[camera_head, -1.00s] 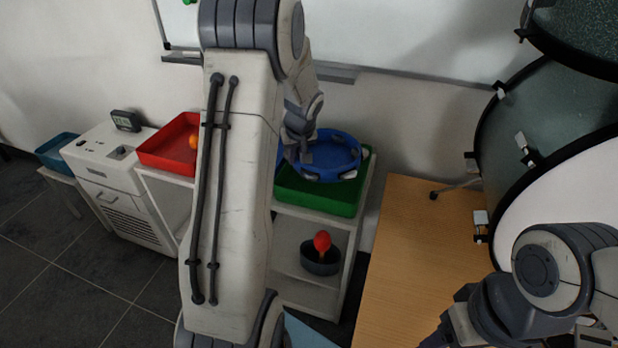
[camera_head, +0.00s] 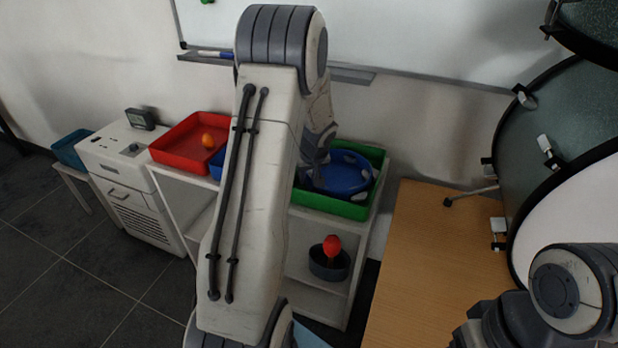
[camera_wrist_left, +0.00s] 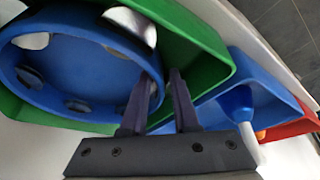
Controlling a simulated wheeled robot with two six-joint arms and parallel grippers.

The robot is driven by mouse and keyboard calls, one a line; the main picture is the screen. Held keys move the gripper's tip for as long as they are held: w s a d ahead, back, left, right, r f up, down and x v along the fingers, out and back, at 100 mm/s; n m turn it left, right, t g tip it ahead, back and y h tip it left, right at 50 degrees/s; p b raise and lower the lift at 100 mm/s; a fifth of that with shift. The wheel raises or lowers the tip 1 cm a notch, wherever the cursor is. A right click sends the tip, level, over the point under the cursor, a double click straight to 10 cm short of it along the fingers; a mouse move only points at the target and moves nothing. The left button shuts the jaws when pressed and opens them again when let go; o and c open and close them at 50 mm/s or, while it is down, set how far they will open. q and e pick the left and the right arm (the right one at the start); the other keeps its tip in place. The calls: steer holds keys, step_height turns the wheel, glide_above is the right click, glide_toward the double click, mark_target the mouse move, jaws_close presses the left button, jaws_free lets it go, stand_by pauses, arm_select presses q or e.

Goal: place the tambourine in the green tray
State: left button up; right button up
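The blue tambourine (camera_head: 346,174), with pale jingles in its rim, sits down within the walls of the green tray (camera_head: 343,208) on the white shelf. My left gripper (camera_head: 312,180) is at its left edge, partly hidden by my own arm. In the left wrist view, the two dark fingers (camera_wrist_left: 163,85) stand close together on either side of the tambourine's rim (camera_wrist_left: 75,112), one inside the ring and one outside. They appear shut on it. The green tray's wall (camera_wrist_left: 208,45) surrounds it there. My right gripper's fingers are outside the picture.
Left of the green tray are a blue tray (camera_wrist_left: 255,75) with a blue-and-white object, and a red tray (camera_head: 185,148) holding an orange ball (camera_head: 208,140). A dark bowl with a red object (camera_head: 332,246) is below.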

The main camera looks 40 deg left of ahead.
arm_select(q)
steer(key=shift+r, duration=0.1)
steer(key=shift+r+p, duration=0.2)
steer(key=shift+p, duration=0.1)
steer(key=p+v, duration=0.2)
steer(key=v, duration=1)
steer(key=s+d+m+h, duration=0.1)
steer(key=d+m, duration=0.2)
steer(key=d, duration=0.6)
steer(key=s+d+r+m+h, duration=0.2)
steer(key=s+d+m, duration=0.4)
steer(key=d, duration=0.6)
steer(key=s+d+m+g, duration=0.1)
steer(key=s+d+m, duration=0.3)
steer(key=s, duration=0.5)
steer(key=s+d+m+g+h, duration=0.1)
steer(key=s+d+m+g, duration=0.1)
steer(key=s+d+m, duration=0.2)
steer(key=s+d, duration=0.3)
steer(key=s, duration=0.3)
steer(key=shift+s+m+h, duration=0.15)
steer(key=shift+m+h, duration=0.15)
